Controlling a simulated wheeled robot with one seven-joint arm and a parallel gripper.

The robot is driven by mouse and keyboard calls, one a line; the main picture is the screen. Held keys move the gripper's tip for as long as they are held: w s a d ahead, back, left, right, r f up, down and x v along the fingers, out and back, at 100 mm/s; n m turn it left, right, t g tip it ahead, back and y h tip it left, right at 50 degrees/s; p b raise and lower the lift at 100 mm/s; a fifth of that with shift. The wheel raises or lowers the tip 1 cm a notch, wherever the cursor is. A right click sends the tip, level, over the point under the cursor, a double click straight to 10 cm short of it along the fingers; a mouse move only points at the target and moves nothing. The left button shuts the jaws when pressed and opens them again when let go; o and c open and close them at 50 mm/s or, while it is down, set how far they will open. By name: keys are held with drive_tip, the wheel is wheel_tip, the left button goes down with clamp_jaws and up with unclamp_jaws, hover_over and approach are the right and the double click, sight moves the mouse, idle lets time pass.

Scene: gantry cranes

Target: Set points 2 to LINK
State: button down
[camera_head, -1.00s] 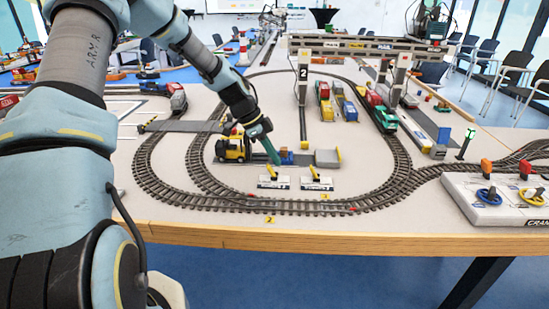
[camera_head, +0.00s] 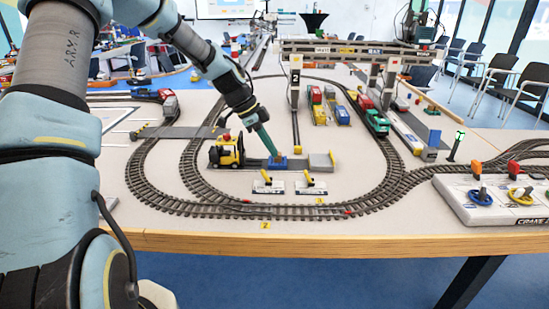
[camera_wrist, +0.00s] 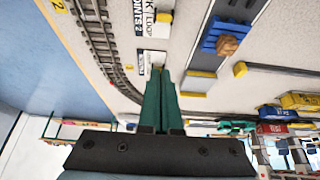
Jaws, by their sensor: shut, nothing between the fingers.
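The points 2 switch is the left white plate (camera_head: 269,187) with a yellow lever (camera_head: 265,177). In the wrist view its plate (camera_wrist: 140,20) reads LOOP and POINTS 2, partly cut off, with a yellow handle (camera_wrist: 164,17) beside it. A similar plate (camera_head: 311,188) stands to its right, and shows just ahead of my fingertips in the wrist view (camera_wrist: 152,60). My gripper (camera_head: 275,153), with green fingers, is shut and empty. In the head view its tips appear just behind the points 2 plate, over the blue wagon (camera_head: 277,164). I cannot tell the lever's set side.
Looped track (camera_head: 215,205) surrounds the switches. A gantry crane (camera_head: 350,48) stands behind, and a crane control panel (camera_head: 495,203) is at the right. The near table edge (camera_head: 300,245) is clear.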

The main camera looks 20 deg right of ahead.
drive_tip(key=w+a+r, duration=0.2)
drive_tip(key=a+r, duration=0.2)
drive_tip(key=shift+r+b, duration=0.2)
drive_tip(key=shift+b, duration=0.25)
drive_tip(key=shift+a, duration=0.1)
